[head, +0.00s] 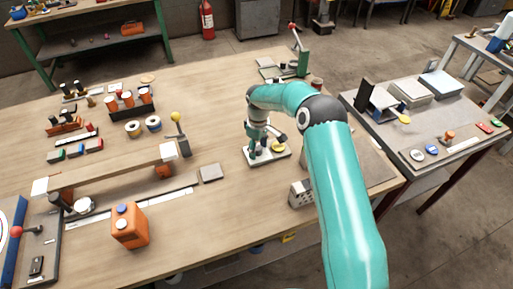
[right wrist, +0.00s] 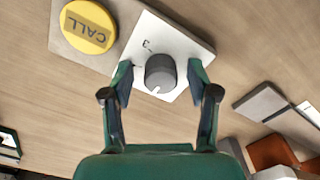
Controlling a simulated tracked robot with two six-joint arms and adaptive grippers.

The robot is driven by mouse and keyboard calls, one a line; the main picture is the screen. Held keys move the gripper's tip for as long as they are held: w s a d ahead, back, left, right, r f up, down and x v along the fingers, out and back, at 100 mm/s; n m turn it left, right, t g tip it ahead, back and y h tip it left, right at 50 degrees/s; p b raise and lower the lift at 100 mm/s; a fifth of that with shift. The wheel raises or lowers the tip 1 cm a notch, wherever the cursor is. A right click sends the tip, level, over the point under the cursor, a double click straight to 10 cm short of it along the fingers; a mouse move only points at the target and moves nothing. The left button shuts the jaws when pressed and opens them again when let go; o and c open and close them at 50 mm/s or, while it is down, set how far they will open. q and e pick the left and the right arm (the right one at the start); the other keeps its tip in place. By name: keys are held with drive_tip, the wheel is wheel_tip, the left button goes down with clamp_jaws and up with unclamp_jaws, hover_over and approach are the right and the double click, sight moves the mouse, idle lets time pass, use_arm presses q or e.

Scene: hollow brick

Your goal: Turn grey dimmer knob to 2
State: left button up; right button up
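The grey dimmer knob (right wrist: 160,73) sits on a white plate (right wrist: 190,45) in the right wrist view. A short white pointer mark shows on its side nearest my gripper. My right gripper (right wrist: 160,77) is open, with one finger on each side of the knob and a gap on both sides. In the head view my right gripper (head: 262,138) is over the panel (head: 270,157) and hides most of the knob. My left gripper is not in view.
A yellow CALL button (right wrist: 87,26) sits beside the knob's plate; it also shows in the head view (head: 278,147). A flat grey block (head: 210,172) lies to the left, and a perforated block (head: 300,193) stands at the front right. Bare wood surrounds the panel's left side.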

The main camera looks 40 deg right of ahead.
clamp_jaws()
